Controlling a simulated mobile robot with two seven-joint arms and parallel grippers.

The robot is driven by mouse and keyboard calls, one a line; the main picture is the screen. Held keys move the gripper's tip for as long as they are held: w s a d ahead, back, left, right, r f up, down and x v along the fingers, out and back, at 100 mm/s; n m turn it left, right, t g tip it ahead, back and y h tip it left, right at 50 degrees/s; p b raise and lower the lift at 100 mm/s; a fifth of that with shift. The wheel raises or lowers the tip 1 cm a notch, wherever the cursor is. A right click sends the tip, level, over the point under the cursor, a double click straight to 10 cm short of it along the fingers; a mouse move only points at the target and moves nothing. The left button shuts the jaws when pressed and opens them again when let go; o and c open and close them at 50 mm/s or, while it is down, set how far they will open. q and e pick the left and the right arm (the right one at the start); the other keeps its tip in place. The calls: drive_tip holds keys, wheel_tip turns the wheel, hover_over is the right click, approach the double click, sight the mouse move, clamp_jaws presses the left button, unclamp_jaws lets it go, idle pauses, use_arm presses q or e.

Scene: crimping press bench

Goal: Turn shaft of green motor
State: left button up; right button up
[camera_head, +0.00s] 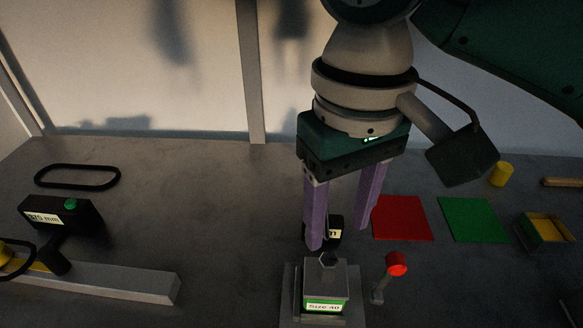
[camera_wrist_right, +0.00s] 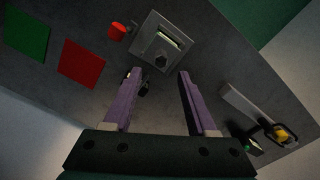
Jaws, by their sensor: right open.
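No part is plainly a green motor. The nearest match is a grey block (camera_head: 325,292) with a green-edged label reading "Size 40" and a dark hexagonal piece (camera_head: 328,260) on top. The block stands on a grey plate, also seen in the right wrist view (camera_wrist_right: 166,43). My right gripper (camera_head: 340,238) points down with its purple fingers apart and empty, above and just behind the block. In the right wrist view, the hexagonal piece (camera_wrist_right: 161,60) lies beyond the fingertips, between their lines. No contact shows. My left gripper is out of view.
A red knob (camera_head: 396,263) on a lever stands right of the block. A small black labelled part (camera_head: 336,224) sits behind it, partly hidden by a finger. Red (camera_head: 403,218) and green (camera_head: 474,220) mats lie right. A black device (camera_head: 62,217) with a green button and a rail (camera_head: 130,283) are left.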

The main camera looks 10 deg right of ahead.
sight(331, 263)
wheel_tip(331, 263, down, 9)
drive_tip(key=shift+s+r+b, duration=0.15)
drive_tip(key=shift+b, duration=0.3)
clamp_jaws()
idle(0.4)
